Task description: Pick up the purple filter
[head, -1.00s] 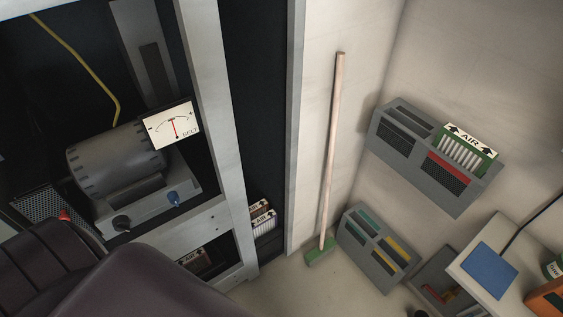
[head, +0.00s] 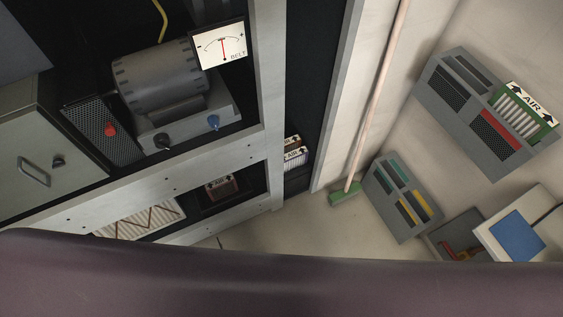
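I cannot make out a purple filter in this view. A green-framed filter with white pleats and an AIR label (head: 525,112) sits in the upper grey wall holder (head: 455,85). A brown filter with an AIR label (head: 221,187) is in the lower bay of the rack. More AIR-labelled filters, brown and white (head: 293,152), stand at the rack's right end. A pleated white panel with a brown zigzag (head: 140,219) lies at the lower left. Neither of my grippers shows. A large dark part of my own body covers the bottom of the view.
A motor (head: 165,80) with a BELT gauge (head: 221,46) sits in the rack. A green broom (head: 345,193) leans at the wall. A lower grey holder (head: 385,200), a toolbox (head: 458,240) and a table with a blue pad (head: 516,236) are at right. Some floor is clear.

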